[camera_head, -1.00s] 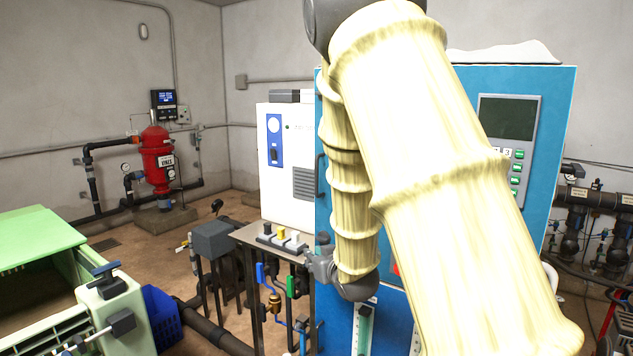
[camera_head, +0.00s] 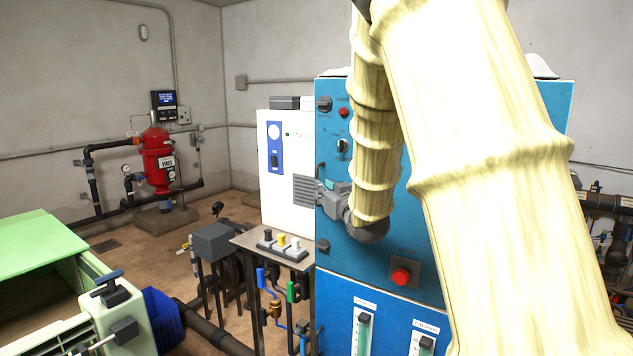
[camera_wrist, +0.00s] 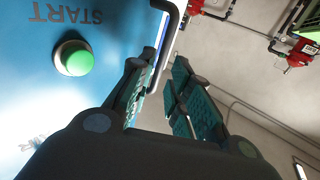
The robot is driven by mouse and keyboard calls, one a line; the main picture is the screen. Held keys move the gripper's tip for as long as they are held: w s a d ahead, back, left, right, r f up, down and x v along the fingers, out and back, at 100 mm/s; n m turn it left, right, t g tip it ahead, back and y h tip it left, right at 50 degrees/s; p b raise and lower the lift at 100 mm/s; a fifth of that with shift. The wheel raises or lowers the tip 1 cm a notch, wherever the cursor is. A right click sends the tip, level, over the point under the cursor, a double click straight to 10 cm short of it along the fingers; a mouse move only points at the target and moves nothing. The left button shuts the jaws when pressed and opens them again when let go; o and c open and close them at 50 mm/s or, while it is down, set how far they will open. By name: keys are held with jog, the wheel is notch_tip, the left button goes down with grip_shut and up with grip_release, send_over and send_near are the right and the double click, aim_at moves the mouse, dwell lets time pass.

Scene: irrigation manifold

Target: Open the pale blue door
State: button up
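The blue door (camera_head: 335,255) is the upper front of the cabinet and looks closed. It carries a red button and a knob. In the wrist view the door (camera_wrist: 110,90) fills the left side, with a green START button. My gripper (camera_head: 326,196) is at the door's left edge. In the wrist view my gripper (camera_wrist: 165,95) has its two fingers apart, with the handle running down between or behind them; contact cannot be told.
A white cabinet (camera_head: 284,180) with a vent stands just left of the door. A metal stand (camera_head: 262,240) with valves is below it. A green bin (camera_head: 40,245) and a blue crate (camera_head: 160,315) are at left. A red tank (camera_head: 157,160) stands farther back; open floor lies between.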

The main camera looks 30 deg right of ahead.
jog(key=shift+w+d+p, duration=0.15)
jog(key=shift+w+p, duration=0.25)
jog(key=shift+w, duration=0.55)
jog(key=shift+w+d+p, duration=0.2)
jog(key=shift+w+p, duration=0.2)
jog(key=shift+w, duration=0.6)
jog(key=shift+w+d+p, duration=0.15)
jog(key=shift+w+p, duration=0.25)
jog(key=shift+w, duration=0.55)
grip_shut()
